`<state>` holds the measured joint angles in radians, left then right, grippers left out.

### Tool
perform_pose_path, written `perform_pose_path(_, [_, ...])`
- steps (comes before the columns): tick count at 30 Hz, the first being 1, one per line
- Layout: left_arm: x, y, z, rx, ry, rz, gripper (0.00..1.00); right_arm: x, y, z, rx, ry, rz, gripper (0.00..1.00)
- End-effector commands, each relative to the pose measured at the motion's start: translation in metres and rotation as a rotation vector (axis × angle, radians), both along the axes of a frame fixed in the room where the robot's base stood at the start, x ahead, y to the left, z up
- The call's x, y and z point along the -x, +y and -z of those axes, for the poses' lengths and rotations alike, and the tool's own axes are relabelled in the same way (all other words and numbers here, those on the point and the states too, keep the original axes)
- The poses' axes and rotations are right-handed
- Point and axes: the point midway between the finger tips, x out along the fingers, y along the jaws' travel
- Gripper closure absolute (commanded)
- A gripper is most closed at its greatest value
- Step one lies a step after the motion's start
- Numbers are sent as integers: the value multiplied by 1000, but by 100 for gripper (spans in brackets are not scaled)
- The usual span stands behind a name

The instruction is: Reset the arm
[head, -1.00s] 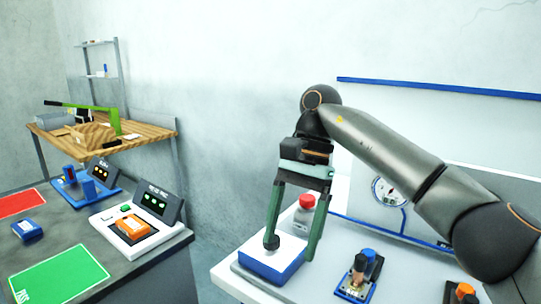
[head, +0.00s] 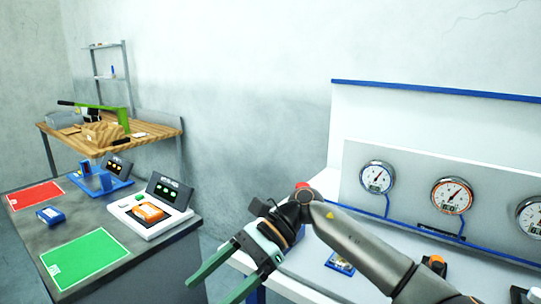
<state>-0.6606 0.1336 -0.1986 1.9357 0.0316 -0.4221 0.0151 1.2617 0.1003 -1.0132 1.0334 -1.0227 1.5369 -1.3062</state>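My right arm comes in from the right in the head view. Its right gripper (head: 210,292) points down and left, in front of the white bench's left edge. Its two green fingers stand apart with nothing between them. The fingertips reach the bottom of the picture, beside the dark table. My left gripper is not in view.
The white bench (head: 310,288) carries a panel with several gauges (head: 452,195), and my arm hides part of its top. The dark table (head: 150,262) at left holds a green mat (head: 86,257), a red mat (head: 35,195) and a white device (head: 150,215). A wooden table (head: 150,137) stands behind.

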Motion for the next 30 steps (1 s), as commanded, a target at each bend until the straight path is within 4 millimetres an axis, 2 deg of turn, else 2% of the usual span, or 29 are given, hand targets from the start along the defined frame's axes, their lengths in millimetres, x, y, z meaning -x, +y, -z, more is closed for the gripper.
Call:
perform_pose_path(3, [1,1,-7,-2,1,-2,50,11,24,-3,-163,269,133,18])
perform_pose_path(7, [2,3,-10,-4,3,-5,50,9,35,-11,-315,591,290,18])
perform_pose_path(11, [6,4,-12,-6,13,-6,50,-6,28,-13,-447,940,445,18])
perform_pose_path(14, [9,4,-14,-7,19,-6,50,-22,12,-6,-536,1222,562,18])
perform_pose_path(16, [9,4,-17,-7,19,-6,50,-34,-3,6,-592,1426,641,18])
perform_pose_path(20, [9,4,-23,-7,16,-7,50,-52,-41,42,-692,1811,781,18])
perform_pose_path(23, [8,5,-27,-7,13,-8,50,-56,-74,81,-767,2110,879,18])
perform_pose_path(26, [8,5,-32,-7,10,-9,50,-50,-110,128,-845,2408,972,18])
perform_pose_path(29, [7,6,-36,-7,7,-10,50,-30,-147,178,-931,2701,1057,18])
perform_pose_path(30, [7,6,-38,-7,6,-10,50,-18,-161,198,949,-2764,-1069,18])
